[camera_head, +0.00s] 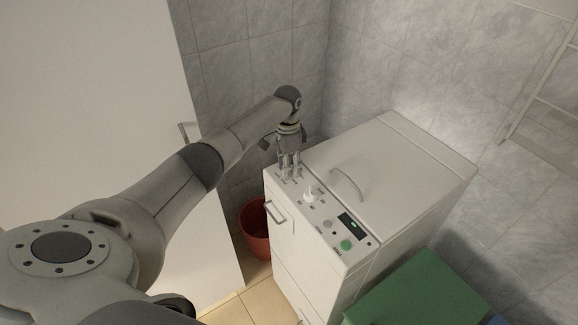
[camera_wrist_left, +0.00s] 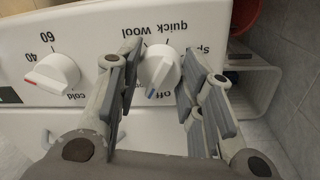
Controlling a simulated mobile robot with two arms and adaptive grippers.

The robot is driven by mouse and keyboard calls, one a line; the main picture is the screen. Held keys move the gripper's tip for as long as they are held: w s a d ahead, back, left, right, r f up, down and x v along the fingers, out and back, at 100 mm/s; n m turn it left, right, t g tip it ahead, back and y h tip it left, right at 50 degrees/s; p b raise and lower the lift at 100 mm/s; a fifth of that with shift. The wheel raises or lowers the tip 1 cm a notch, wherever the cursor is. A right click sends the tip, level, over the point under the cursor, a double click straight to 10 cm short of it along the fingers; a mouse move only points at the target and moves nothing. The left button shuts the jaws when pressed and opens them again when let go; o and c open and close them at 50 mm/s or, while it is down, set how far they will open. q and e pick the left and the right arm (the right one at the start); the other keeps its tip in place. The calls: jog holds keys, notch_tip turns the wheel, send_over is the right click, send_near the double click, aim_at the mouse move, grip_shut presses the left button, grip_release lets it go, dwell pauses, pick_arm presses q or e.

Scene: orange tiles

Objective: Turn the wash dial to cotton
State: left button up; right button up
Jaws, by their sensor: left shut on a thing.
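The wash dial (camera_wrist_left: 160,68) is a white round knob with a blue pointer mark in the left wrist view. Its mark points down and slightly left in that picture. Labels reading "quick", "wool" and "off" show around it upside down; others are partly hidden by my fingers, and I cannot make out "cotton". My left gripper (camera_head: 289,176) is at the panel's far left end in the head view, shut on the dial, one finger on either side of it. There the fingers hide the dial. My right gripper is not in view.
The white washing machine (camera_head: 400,165) has a curved lid handle (camera_head: 347,183). A temperature dial (camera_wrist_left: 52,73) sits beside the wash dial. The panel also has a display (camera_head: 352,226) and green button (camera_head: 346,245). A red bucket (camera_head: 254,238) and green box (camera_head: 425,290) stand close by.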

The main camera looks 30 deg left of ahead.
pick_arm(q)
jog(key=shift+m, duration=1.9)
jog(key=shift+r, duration=0.1)
jog(key=o, duration=1)
jog(key=r, duration=1.2)
jog(key=shift+w+a, duration=0.25)
jog(key=shift+w, duration=0.15)
jog(key=shift+f, duration=0.15)
